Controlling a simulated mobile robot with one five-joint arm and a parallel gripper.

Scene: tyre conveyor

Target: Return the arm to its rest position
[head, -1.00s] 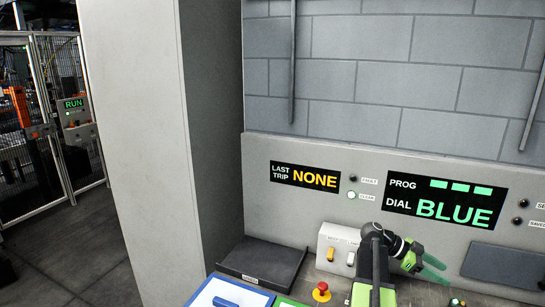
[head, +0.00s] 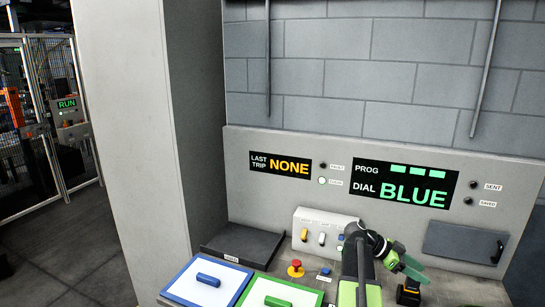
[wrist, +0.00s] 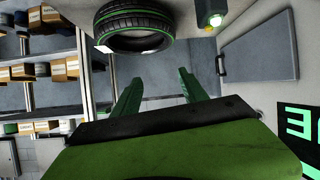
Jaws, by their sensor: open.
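My arm rises from the bottom of the head view, bent over the console. My gripper (head: 408,262), with green fingers, is at the lower right of the head view, in front of the panel and right of the switch box. In the wrist view my gripper (wrist: 158,92) shows two green fingers spread apart with nothing between them. A black tyre with green rings (wrist: 134,27) is seen beyond the fingers at the top of the wrist view, apart from them.
The console panel carries a display reading BLUE (head: 408,194) and one reading NONE (head: 289,166). A red stop button (head: 295,268), a switch box (head: 322,232), a blue-edged lid (head: 207,283) and a green-edged lid (head: 280,297) lie near my arm. Shelves with boxes (wrist: 52,70) stand left in the wrist view.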

